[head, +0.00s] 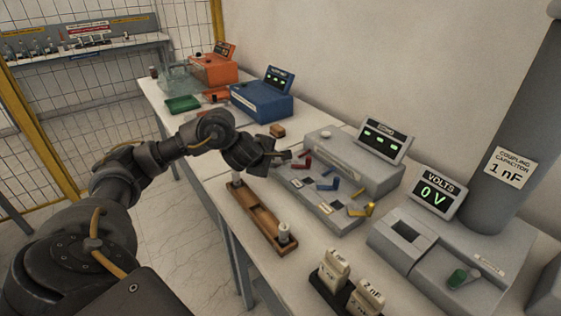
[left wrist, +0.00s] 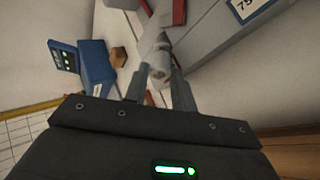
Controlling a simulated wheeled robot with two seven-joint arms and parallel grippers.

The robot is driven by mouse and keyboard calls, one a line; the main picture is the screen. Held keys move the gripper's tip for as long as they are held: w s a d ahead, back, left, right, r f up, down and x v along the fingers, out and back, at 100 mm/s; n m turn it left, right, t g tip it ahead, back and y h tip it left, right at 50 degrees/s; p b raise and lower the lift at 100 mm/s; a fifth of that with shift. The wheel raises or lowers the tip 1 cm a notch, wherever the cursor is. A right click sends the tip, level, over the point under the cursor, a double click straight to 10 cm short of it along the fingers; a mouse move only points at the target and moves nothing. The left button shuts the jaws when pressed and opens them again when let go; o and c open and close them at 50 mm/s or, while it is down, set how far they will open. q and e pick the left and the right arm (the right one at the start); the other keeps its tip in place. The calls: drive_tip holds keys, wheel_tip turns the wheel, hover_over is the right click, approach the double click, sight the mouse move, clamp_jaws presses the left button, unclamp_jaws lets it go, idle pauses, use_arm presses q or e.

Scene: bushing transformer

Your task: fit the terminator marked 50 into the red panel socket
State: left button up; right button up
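In the left wrist view a pale grey cylindrical piece, apparently a terminator (left wrist: 157,62), sits between the fingertips (left wrist: 158,80). The fingers seem closed on it. I cannot read its marking. Blue (head: 328,184) and yellow (head: 362,210) parts are also on the panel. A wooden rack (head: 258,217) holds a pale piece (head: 284,233) at its near end and another (head: 237,180) at its far end. My right gripper is out of view.
A blue instrument (head: 262,100) and an orange one (head: 213,68) stand farther back, with a small brown block (head: 277,130) nearer. A volts unit (head: 420,240) is at right. Marked white blocks (head: 334,268) stand in a dark holder in front. Bare table lies around the rack.

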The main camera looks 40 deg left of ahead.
use_arm(q)
clamp_jaws()
drive_tip(key=shift+r+p, duration=0.4)
drive_tip(key=shift+r, duration=0.05)
drive_tip(key=a+p+v, duration=0.1)
drive_tip(key=p+v, duration=0.5)
drive_tip(key=v, duration=0.3)
drive_tip(key=a+r+p+v, duration=0.1)
drive_tip(key=a+p+v, duration=0.1)
drive_tip(key=p+v, duration=0.5)
drive_tip(key=shift+v, duration=1.1)
